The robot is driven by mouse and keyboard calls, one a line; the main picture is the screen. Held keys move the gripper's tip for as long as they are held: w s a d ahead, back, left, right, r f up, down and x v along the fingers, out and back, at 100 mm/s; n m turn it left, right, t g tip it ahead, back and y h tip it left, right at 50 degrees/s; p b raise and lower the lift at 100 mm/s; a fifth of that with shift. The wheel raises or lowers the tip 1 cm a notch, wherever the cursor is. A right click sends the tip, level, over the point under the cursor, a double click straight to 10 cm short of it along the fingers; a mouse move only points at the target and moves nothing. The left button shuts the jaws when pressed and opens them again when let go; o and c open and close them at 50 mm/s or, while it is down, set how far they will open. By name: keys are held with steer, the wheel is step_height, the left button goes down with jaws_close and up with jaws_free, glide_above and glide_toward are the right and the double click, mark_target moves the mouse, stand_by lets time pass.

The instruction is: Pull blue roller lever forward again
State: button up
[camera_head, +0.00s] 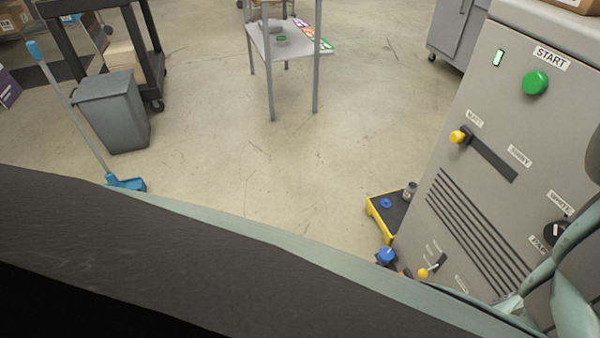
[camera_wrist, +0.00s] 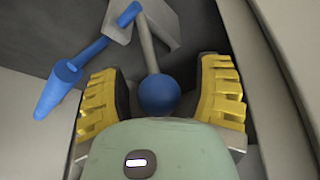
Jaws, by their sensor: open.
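In the wrist view the lever's blue ball knob (camera_wrist: 159,95) sits between the two yellow-padded fingers of my gripper (camera_wrist: 163,82). Its grey rod runs from the knob to a bracket at the top. The fingers are apart, with gaps showing on both sides of the knob. A blue roller-shaped part (camera_wrist: 66,75) with a tapered end lies left of the fingers. In the head view a blue knob (camera_head: 387,256) shows low at the left edge of the grey machine (camera_head: 488,120). I cannot make out my gripper's fingers in the head view.
A yellow lever knob (camera_head: 423,273) is close beside the blue one. A yellow-edged black platform (camera_head: 374,219) stands by the machine. Higher on the panel are another yellow-knobbed lever (camera_head: 458,137) and a green START button (camera_head: 536,83). The floor left of the platform is open.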

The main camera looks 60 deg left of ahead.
steer(key=shift+c, duration=0.2)
jaws_close()
stand_by(0.3)
